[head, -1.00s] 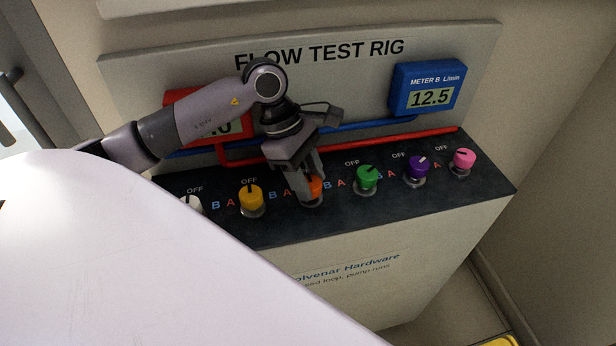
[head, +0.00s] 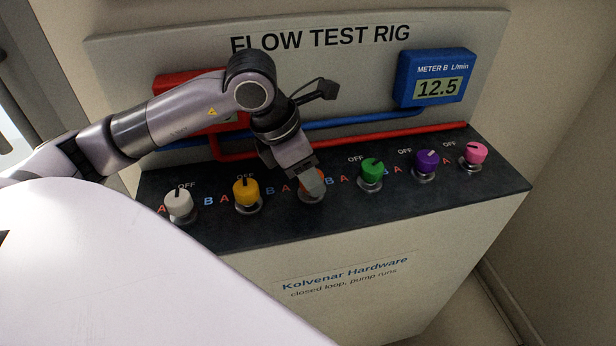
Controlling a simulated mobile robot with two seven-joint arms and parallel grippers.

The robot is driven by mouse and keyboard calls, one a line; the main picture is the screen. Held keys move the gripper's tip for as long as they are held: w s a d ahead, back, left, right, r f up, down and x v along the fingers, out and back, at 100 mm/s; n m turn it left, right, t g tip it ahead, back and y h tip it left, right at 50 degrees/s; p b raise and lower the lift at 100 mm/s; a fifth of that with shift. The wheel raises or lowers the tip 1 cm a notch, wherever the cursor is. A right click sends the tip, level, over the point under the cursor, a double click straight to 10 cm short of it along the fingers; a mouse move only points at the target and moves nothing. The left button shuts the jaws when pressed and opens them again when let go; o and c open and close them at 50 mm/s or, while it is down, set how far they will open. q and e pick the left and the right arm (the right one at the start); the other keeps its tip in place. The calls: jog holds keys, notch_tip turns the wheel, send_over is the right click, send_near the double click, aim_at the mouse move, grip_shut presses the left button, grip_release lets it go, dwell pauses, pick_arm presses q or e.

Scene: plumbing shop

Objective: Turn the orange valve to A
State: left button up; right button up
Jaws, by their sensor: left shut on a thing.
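The orange valve (head: 322,186) is a round knob on the dark sloping top of the rig, between the yellow and green valves. My left gripper (head: 312,186) comes down over it from above and is shut on it. The fingers cover most of the knob, so its pointer is hidden and I cannot tell which mark it faces. My right gripper is not in view.
White (head: 179,205), yellow (head: 246,192), green (head: 372,172), purple (head: 426,161) and pink (head: 474,153) valves stand in the same row. The blue meter B (head: 436,79) reads 12.5. The red meter (head: 180,82) is mostly hidden behind my left arm.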

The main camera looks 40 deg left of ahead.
pick_arm(q)
jog(key=shift+n+y+b, duration=0.3)
jog(key=shift+n+b, duration=0.05)
jog(key=shift+n, duration=0.55)
jog(key=o, duration=1)
jog(key=shift+o, duration=0.2)
jog(key=v, duration=0.7)
jog(key=shift+s, duration=0.15)
jog(key=shift+r, duration=0.1)
